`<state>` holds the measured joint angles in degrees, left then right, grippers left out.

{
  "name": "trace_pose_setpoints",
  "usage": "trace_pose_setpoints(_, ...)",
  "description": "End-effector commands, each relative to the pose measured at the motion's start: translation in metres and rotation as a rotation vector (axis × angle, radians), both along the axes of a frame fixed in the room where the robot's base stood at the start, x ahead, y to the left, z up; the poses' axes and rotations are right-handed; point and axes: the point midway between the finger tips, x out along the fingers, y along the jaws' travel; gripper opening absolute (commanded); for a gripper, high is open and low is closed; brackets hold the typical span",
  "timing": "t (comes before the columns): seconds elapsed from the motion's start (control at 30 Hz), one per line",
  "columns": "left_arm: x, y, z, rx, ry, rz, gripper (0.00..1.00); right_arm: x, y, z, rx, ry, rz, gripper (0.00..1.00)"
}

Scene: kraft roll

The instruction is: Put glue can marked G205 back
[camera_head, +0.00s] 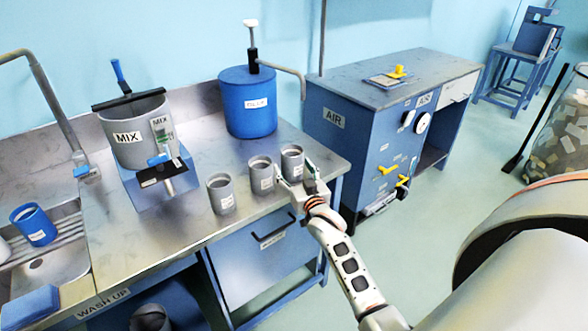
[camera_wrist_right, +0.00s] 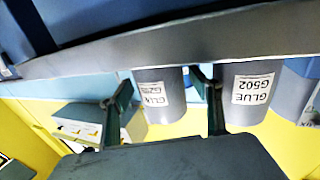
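Three grey glue cans stand in a row on the steel bench top (camera_head: 190,240). The rightmost can (camera_head: 292,160) is beside my right gripper (camera_head: 303,186). In the right wrist view, which is upside down, this can (camera_wrist_right: 160,80) shows between the two spread fingers (camera_wrist_right: 168,108), with gaps on both sides. Its label starts GLUE G2; the last digits are hard to read. The middle can (camera_head: 260,176) reads GLUE G502 in the wrist view (camera_wrist_right: 250,88). The left can (camera_head: 221,194) has an unreadable label. My left gripper is not in view.
A MIX pot (camera_head: 135,135) on a blue stand and a blue pump drum (camera_head: 248,105) stand behind the cans. A sink (camera_head: 50,265) with a blue cup (camera_head: 33,224) is at left. A blue AIR cabinet (camera_head: 385,130) stands right, across a floor gap.

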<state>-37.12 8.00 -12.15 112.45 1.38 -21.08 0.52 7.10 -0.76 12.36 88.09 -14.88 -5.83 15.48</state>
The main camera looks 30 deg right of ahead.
Motion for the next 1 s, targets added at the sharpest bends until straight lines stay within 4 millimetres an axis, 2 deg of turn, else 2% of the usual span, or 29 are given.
trace_pose_setpoints(0.17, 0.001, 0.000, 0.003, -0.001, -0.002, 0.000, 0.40, 0.000, 0.000, 0.003, 0.000, -0.001, 0.000, 0.63)
trace_pose_setpoints(0.27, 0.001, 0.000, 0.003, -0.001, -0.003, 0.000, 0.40, -0.009, 0.002, 0.002, 0.000, 0.001, 0.000, 0.63)
trace_pose_setpoints(0.7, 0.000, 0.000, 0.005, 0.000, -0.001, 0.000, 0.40, -0.090, 0.022, 0.002, 0.000, 0.002, 0.000, 0.63)
trace_pose_setpoints(0.93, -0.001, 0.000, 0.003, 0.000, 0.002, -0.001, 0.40, -0.113, 0.028, 0.003, 0.000, 0.001, 0.001, 0.63)
trace_pose_setpoints(1.0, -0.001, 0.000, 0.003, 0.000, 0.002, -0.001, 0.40, -0.120, 0.033, -0.004, -0.006, 0.017, 0.013, 0.63)
